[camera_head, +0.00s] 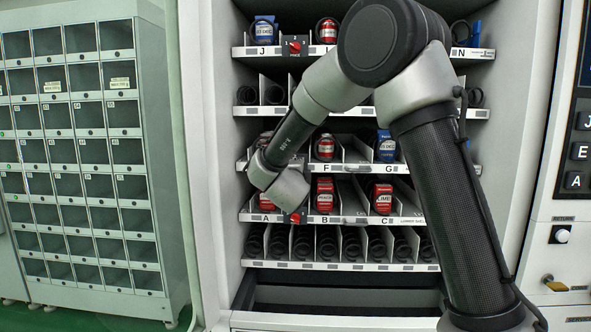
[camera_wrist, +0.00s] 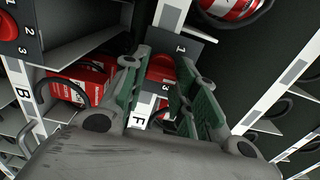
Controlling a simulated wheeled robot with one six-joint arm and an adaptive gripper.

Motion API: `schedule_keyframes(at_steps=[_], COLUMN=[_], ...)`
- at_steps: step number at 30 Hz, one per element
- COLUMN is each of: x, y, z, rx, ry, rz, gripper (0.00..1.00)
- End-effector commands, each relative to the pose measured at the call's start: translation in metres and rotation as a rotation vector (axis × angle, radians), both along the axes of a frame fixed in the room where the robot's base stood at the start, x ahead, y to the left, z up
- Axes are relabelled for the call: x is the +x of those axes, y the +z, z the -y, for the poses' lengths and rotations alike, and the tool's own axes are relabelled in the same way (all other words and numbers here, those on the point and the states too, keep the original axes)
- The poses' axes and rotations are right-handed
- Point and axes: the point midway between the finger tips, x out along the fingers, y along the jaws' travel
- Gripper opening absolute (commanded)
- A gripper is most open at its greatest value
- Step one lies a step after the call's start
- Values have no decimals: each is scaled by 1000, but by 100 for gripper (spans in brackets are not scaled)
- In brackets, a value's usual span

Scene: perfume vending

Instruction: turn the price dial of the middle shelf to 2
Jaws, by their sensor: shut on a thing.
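The middle shelf's price dial (camera_wrist: 161,68) is a red knob on a dark plate beside the label F (camera_wrist: 139,121) in the wrist view. In the head view my arm hides this dial and the fingers; the middle shelf (camera_head: 345,168) shows with labels F and G.
Another red dial (camera_wrist: 8,28) with 1, 2, 3 sits on the shelf labelled B, at the wrist view's upper left. The top shelf has its own dial (camera_head: 295,46). Red products (camera_wrist: 85,82) and dark coils stand close around my gripper. A grey locker cabinet (camera_head: 150,130) stands left.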

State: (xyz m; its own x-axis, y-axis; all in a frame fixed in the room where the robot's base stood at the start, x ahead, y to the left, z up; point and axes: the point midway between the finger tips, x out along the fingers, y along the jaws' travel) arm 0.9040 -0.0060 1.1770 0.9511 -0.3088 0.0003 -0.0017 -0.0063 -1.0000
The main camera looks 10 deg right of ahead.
Motion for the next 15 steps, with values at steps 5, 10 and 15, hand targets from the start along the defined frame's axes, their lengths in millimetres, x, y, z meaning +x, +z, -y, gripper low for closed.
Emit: schedule_keyframes(at_steps=[5, 10, 15], x=[0, 0, 0], y=[-1, -1, -1], z=[0, 0, 0], rx=[7, 7, 7], ry=[-1, -1, -1], rz=[0, 0, 0], gripper=[5, 5, 41])
